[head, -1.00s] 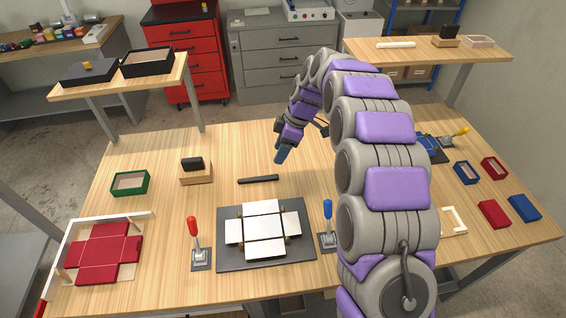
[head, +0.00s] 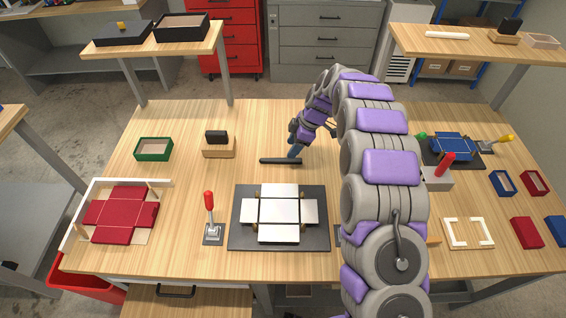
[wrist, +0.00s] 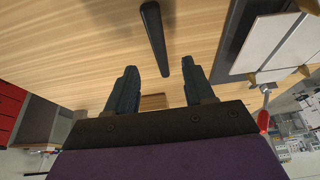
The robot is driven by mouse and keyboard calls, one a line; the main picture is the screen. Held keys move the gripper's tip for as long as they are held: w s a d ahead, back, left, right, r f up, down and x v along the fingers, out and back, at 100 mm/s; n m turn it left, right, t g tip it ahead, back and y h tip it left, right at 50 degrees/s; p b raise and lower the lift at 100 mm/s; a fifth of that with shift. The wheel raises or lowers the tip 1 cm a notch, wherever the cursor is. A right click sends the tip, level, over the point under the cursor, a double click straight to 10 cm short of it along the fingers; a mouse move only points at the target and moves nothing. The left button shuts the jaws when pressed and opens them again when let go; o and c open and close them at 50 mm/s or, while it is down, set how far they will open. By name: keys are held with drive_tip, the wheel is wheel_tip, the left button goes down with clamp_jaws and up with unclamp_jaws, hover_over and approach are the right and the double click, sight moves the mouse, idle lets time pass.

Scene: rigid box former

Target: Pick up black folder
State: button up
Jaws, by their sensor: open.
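The black folder (head: 281,161) is a slim dark bar lying flat on the wooden table, behind the white box blank. In the wrist view the folder (wrist: 155,38) runs away from the camera, ahead of the two fingers and between their lines. My gripper (wrist: 163,88) is open and empty, its two dark fingers spread apart. In the head view my gripper (head: 293,152) is just above or beside the folder's right part; the exact gap cannot be told. Part of the gripper is hidden by its own wrist.
A dark plate with a white blank (head: 273,212) lies in front of the folder. A red-handled lever (head: 210,215), a wooden block with a black piece (head: 218,147) and a green box (head: 154,149) stand to the left. A blue blank (head: 452,146) is right. Table around the folder is clear.

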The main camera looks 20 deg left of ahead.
sight(283, 160)
drive_tip(key=shift+s+a+f, duration=0.15)
drive_tip(key=shift+a+f, duration=0.75)
drive_tip(key=shift+f, duration=0.25)
drive_tip(key=f, duration=0.1)
drive_tip(key=f+b, duration=0.1)
drive_tip(key=f, duration=0.1)
drive_tip(key=shift+s+a+f+b, duration=0.1)
drive_tip(key=shift+a+f+b, duration=0.1)
drive_tip(key=shift+f+b, duration=0.1)
drive_tip(key=shift+a+f, duration=0.15)
drive_tip(key=shift+a, duration=0.2)
clamp_jaws()
